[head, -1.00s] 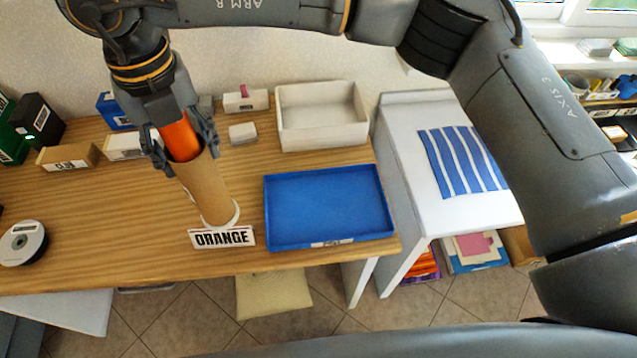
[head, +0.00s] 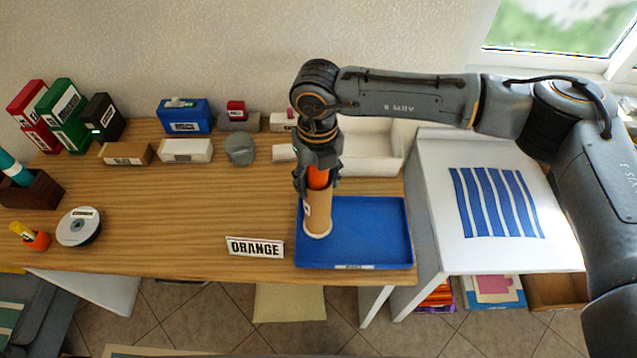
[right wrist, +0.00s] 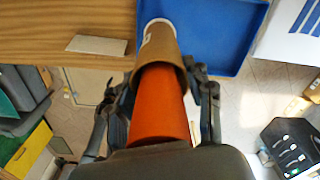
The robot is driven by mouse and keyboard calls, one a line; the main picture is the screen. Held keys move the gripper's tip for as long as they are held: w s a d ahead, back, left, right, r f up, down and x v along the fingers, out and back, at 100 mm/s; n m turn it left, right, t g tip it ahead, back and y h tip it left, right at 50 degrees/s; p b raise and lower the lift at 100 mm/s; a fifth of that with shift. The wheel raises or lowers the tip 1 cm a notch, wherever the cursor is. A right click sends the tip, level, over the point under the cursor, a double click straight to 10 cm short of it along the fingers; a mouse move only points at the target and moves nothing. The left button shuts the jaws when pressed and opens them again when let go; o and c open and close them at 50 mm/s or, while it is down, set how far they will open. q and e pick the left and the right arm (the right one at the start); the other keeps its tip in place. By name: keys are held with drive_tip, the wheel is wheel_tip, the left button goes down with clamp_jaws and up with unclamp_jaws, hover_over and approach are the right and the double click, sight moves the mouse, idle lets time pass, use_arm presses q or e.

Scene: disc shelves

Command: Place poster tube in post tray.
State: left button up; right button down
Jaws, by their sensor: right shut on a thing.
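The poster tube (head: 318,212) is a brown cardboard tube with a pale lower end and an orange part at its upper end. My right gripper (head: 317,185) is shut around its upper part and holds it nearly upright. The blue post tray (head: 370,230) lies on the desk with a small label on its front wall. The tube's lower end shows over the tray's left part; I cannot tell whether it touches the floor. The right wrist view shows the tube (right wrist: 157,50) running from my fingers toward the tray (right wrist: 222,40). My left gripper is not in view.
The ORANGE sign (head: 255,247) stands just left of the tray. A white open box (head: 370,165) is behind it, and a white table with blue stripes (head: 497,203) is at right. A disc spindle (head: 79,227) is at left. The wooden desk's middle is clear.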

wheel_tip(320, 180, down, 2)
drive_tip(key=shift+w+d+f+p, duration=0.1)
drive_tip(key=shift+d+f+p, duration=0.05)
drive_tip(key=shift+f+p, duration=0.15)
drive_tip(key=shift+f, duration=0.25)
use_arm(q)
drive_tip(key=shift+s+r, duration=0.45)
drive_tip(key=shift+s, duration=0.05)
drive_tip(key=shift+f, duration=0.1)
use_arm(e)
drive_tip(key=shift+f, duration=0.1)
drive_tip(key=shift+f, duration=0.1)
drive_tip(key=c, duration=0.6)
unclamp_jaws()
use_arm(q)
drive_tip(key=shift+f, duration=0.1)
use_arm(e)
drive_tip(key=shift+o, duration=0.2)
